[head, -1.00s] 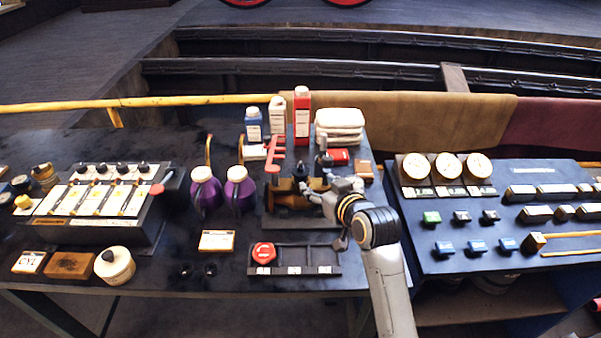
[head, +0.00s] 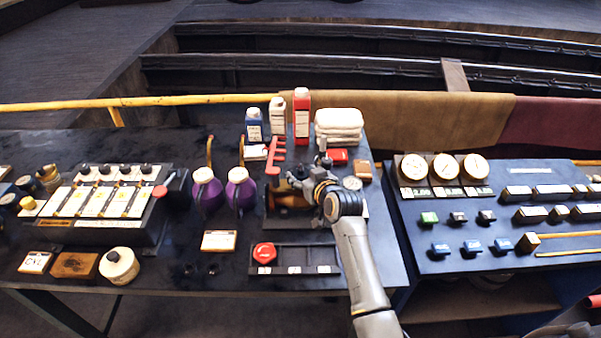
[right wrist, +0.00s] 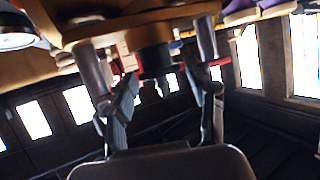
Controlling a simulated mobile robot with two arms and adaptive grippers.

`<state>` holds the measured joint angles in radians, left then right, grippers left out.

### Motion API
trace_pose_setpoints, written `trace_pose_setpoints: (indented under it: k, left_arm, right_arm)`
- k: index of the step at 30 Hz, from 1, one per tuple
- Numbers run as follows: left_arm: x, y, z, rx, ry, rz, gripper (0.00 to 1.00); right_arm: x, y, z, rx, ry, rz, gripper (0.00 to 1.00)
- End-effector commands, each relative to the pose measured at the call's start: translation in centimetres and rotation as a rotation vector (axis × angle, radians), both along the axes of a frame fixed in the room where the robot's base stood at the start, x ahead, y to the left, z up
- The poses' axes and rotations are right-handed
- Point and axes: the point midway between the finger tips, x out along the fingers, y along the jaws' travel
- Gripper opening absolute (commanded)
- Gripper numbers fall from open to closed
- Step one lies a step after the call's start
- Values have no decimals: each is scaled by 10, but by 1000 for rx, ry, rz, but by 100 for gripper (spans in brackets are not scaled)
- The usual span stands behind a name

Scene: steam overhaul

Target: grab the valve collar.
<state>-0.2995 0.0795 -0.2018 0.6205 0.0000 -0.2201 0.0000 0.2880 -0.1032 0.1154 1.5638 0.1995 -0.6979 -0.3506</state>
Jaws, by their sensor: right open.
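The brass valve body (head: 290,197) sits on a dark stand at the middle of the bench in the head view, partly covered by my right gripper (head: 304,184). In the right wrist view the fingers of my right gripper (right wrist: 163,85) are spread apart, one on each side of a dark round piece (right wrist: 155,62) under a brass-coloured part (right wrist: 120,28). This dark piece appears to be the valve collar. I see gaps beside it, and I cannot tell whether either finger touches it. My left gripper is in neither view.
A red handled piece (head: 275,155) stands close behind the valve. Two purple cans (head: 240,188) are to its left. A dark tray (head: 293,249) with a red knob (head: 264,253) lies in front. A round gauge (head: 352,183) is just right of my gripper.

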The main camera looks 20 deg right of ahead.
Motion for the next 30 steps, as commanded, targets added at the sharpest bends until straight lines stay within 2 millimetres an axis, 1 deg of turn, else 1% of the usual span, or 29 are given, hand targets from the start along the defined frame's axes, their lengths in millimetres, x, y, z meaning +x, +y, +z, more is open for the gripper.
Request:
trace_pose_setpoints:
  k: [3, 10, 11, 12, 14, 15, 18, 26, 28, 30]
  left_arm:
    - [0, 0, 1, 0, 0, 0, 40]
    - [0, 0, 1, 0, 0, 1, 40]
    - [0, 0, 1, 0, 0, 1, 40]
    - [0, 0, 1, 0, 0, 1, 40]
    - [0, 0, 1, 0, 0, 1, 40]
    - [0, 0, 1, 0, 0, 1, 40]
    - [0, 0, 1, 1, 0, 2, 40]
    - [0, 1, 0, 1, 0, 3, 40]
    - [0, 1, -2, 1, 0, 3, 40]
    - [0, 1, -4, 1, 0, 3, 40]
  right_arm:
    - [5, 1, -2, 1, 0, 0, 56]
    - [5, 1, -3, 0, -1, 0, 56]
    - [5, 1, -3, 0, -1, 0, 52]
    - [5, 1, -3, 0, -1, 0, 43]
    - [5, 1, -3, 0, 0, 0, 31]
    - [5, 1, -3, 0, 0, 0, 23]
    - [5, 1, -3, 0, 0, 0, 5]
    - [6, 1, 1, -1, -3, -1, 4]
    - [6, 1, 8, -1, -5, -1, 4]
    - [7, 1, 19, -1, -8, 0, 4]
